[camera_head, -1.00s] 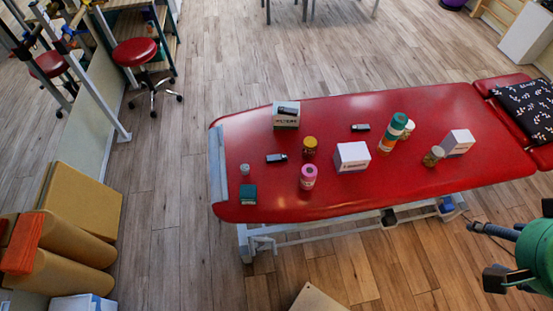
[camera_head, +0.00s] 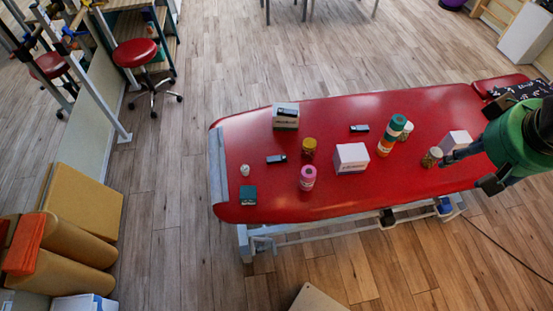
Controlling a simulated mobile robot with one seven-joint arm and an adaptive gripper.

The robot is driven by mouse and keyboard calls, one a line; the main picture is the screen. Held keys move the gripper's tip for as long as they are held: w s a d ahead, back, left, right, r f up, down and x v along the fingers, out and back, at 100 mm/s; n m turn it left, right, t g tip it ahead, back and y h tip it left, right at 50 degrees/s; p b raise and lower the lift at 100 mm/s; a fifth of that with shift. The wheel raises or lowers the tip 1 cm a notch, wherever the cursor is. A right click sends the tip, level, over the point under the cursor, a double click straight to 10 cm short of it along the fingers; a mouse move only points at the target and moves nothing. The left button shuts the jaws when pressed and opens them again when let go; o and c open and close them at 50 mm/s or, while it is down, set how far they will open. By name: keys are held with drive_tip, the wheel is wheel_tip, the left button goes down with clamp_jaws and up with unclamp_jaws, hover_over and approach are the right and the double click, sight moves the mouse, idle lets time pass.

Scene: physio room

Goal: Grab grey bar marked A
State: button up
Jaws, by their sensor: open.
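Three small dark grey bars show on the red treatment table (camera_head: 420,112). One bar (camera_head: 286,112) lies on top of a white and grey box at the back left. Another bar (camera_head: 360,128) lies on the red top near the middle back. A third bar (camera_head: 277,159) lies at the left, in front of the box. Their markings are too small to read, so I cannot tell which is marked A. My gripper (camera_head: 467,170) is open and empty over the table's right part, well to the right of all three bars.
A white box (camera_head: 351,158), a pink bottle (camera_head: 307,178), a brown jar (camera_head: 309,147) and a green-topped bottle (camera_head: 389,136) stand mid-table. A small jar (camera_head: 431,157) and another white box (camera_head: 456,143) are close to my gripper. A dark green box (camera_head: 248,195) sits front left.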

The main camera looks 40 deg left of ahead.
drive_tip(key=w+a+f+n+g+p, duration=0.1)
drive_tip(key=w+a+f+n, duration=0.35)
drive_tip(key=w+a, duration=0.65)
drive_tip(key=n+g+p, duration=0.3)
drive_tip(key=n, duration=1.3)
hover_over(277, 156)
wheel_tip(277, 156, down, 35)
drive_tip(key=shift+d+r+h, duration=0.1)
drive_tip(key=shift+r+h, duration=0.15)
drive_tip(key=shift+h, duration=0.15)
drive_tip(key=shift+f, duration=0.2)
drive_tip(key=shift+f+b, duration=0.65)
drive_tip(key=shift+f, duration=3.45)
drive_tip(key=shift+f, duration=0.15)
drive_tip(key=shift+f+b, duration=0.45)
drive_tip(key=shift+f, duration=2)
